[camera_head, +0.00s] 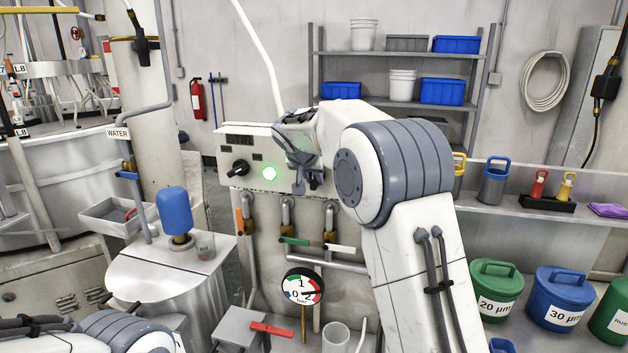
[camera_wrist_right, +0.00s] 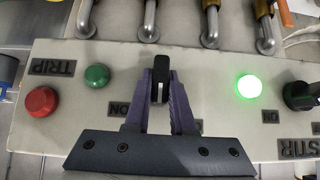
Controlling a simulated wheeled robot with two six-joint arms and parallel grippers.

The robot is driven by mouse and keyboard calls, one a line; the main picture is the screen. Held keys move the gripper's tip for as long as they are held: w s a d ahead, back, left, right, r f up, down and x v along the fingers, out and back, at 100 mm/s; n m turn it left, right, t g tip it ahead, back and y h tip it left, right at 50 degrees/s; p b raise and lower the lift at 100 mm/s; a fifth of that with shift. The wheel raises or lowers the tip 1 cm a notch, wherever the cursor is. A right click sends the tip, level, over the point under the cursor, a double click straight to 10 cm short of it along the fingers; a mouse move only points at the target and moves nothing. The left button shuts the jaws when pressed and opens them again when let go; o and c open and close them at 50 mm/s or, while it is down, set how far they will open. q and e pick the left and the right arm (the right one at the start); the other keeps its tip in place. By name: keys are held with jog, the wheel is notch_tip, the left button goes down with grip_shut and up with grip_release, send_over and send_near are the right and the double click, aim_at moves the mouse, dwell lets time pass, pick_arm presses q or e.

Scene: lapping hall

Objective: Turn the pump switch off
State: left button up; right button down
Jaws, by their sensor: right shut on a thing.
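The pale control panel (camera_head: 250,150) stands in the middle of the head view and shows upside down in the right wrist view (camera_wrist_right: 215,125). My right gripper (camera_wrist_right: 161,85) is shut on a black switch handle (camera_wrist_right: 161,72), with a purple finger on each side. The handle's pale line runs up and down in the wrist picture. Its label is hidden behind the gripper, so I cannot read whether it says pump. A green lamp (camera_wrist_right: 249,86) beside it is lit, and also glows in the head view (camera_head: 269,173). My left gripper is out of view.
Another black knob (camera_wrist_right: 300,95) sits by the STIR label. A red button (camera_wrist_right: 41,101) and a green button (camera_wrist_right: 97,75) lie on the other side, near TRIP. Pipes with colored valve handles and a gauge (camera_head: 303,287) hang below the panel.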

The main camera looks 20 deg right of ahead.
dwell(0.5)
jog(key=c, duration=0.8)
grip_release()
jog(key=shift+o, duration=0.2)
jog(key=shift+r, duration=0.1)
jog(key=shift+s+a+r, duration=0.2)
jog(key=shift+r, duration=0.05)
jog(key=b+v, duration=0.2)
jog(key=v, duration=0.7)
jog(key=shift+r, duration=0.25)
jog(key=shift+s+a, duration=0.15)
jog(key=shift+a, duration=0.1)
